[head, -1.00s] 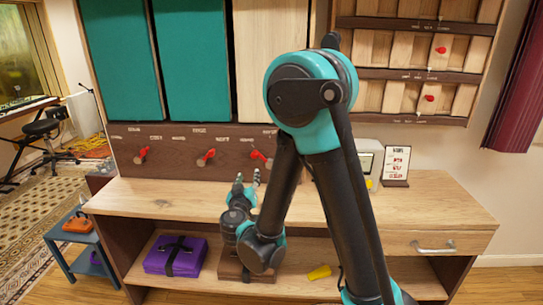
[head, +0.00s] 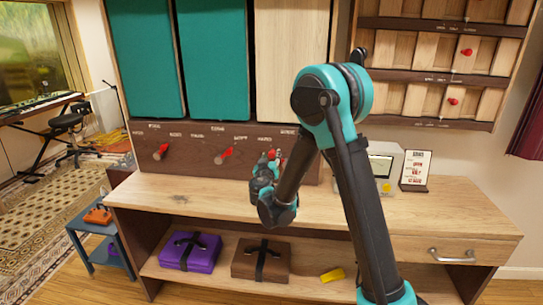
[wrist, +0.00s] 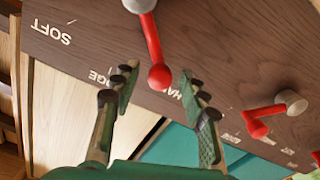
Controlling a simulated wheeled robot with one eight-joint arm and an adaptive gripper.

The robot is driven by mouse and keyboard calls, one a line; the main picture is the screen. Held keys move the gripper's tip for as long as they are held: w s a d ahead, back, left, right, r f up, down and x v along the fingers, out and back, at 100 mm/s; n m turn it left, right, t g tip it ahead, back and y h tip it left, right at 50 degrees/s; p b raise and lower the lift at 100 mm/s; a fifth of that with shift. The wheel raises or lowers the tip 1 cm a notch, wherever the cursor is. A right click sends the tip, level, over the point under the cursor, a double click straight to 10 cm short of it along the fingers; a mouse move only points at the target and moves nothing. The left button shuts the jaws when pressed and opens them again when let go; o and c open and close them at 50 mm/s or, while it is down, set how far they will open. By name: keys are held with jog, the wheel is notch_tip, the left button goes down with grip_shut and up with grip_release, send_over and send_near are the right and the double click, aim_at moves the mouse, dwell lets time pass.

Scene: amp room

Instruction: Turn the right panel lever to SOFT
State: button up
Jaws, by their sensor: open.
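The right panel lever (wrist: 152,40) is red with a grey pivot and hangs from a dark wood board. Its knob lies between the tips of my gripper (wrist: 160,84) in the wrist view. The gripper is open, with a gap showing on both sides of the knob. The word SOFT (wrist: 51,34) is printed on the board, left of the lever. Another label, partly hidden by a finger, seems to start with HA. In the head view my gripper (head: 267,163) is at the board's right part and covers most of this lever.
Two more red levers, the middle one (head: 223,155) and the left one (head: 160,151), sit on the same board. A grey device (head: 384,165) and a small sign (head: 415,170) stand right of my arm on the wooden counter (head: 190,200).

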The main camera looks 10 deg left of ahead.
jog(key=shift+w, duration=0.8)
jog(key=shift+c, duration=0.3)
grip_shut()
